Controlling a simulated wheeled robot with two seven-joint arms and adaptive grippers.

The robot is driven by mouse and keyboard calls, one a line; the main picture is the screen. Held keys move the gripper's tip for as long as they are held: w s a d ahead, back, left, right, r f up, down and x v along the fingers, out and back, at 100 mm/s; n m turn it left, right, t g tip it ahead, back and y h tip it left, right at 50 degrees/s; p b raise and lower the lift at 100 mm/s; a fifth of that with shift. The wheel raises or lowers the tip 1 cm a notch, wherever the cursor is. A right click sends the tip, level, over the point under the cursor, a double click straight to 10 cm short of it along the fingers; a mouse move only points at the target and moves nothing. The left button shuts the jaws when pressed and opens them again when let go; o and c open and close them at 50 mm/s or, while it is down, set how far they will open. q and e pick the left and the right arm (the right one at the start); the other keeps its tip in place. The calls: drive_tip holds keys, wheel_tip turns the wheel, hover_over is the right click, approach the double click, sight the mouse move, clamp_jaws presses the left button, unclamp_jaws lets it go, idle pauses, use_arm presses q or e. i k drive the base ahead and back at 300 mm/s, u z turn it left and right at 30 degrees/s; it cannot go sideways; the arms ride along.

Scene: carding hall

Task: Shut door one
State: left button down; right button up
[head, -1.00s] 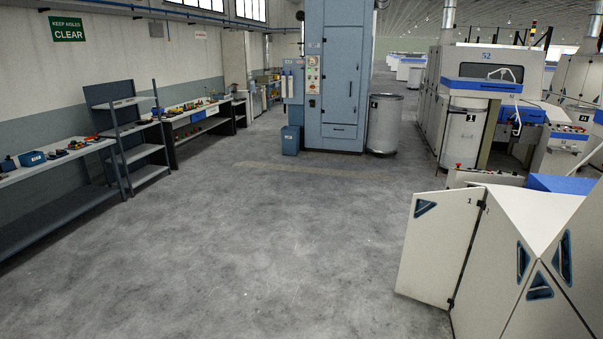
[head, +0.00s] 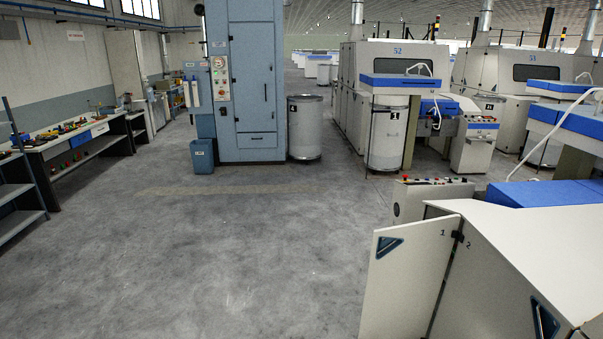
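Door one (head: 402,279) is a cream panel with the number 1 and a blue-edged triangular handle recess near its upper left corner. It stands swung open at the lower right of the head view, hinged along its right edge to the cream machine cabinet (head: 480,262). The panel marked 2 begins just right of that hinge. The bottom of the door is cut off by the frame edge. Neither of my grippers is in view.
Open grey floor (head: 220,260) lies left of the door. A control panel (head: 428,196) with buttons stands behind it. A blue cabinet (head: 243,80), a grey can (head: 304,127) and machine 52 (head: 398,62) stand farther back. A workbench (head: 75,145) lines the left wall.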

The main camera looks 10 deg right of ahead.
sight(408, 263)
drive_tip(key=z, duration=0.8)
drive_tip(key=i, duration=1.5)
drive_tip(key=z, duration=1)
